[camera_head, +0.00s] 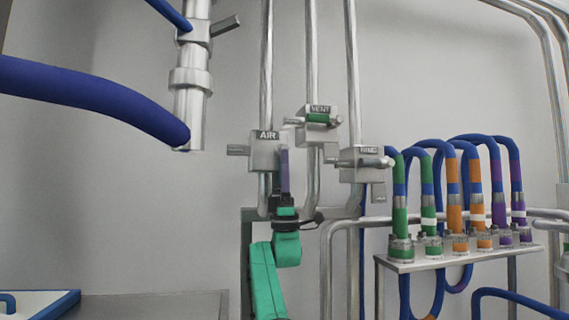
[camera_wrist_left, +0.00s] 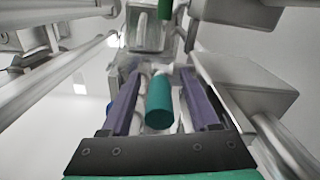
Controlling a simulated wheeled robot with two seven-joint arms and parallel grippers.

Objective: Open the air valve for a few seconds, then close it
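The air valve (camera_head: 266,152) is a grey block labelled AIR on a vertical pipe against the wall, left of the other valves. My left gripper (camera_head: 284,166), with purple fingers, points up at its right side from below. In the left wrist view, a teal cylindrical handle (camera_wrist_left: 159,101) lies between the two fingers of the left gripper (camera_wrist_left: 158,92). The fingers are open, with a gap visible on each side of the handle. In the head view the gripper hides this handle. My right gripper is in neither view.
The vent valve (camera_head: 319,117) with a green handle is just right and higher. A third valve (camera_head: 362,163) stands right of it. A metal shelf (camera_head: 462,259) of banded blue hoses is at right. A thick blue hose (camera_head: 90,95) crosses at upper left.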

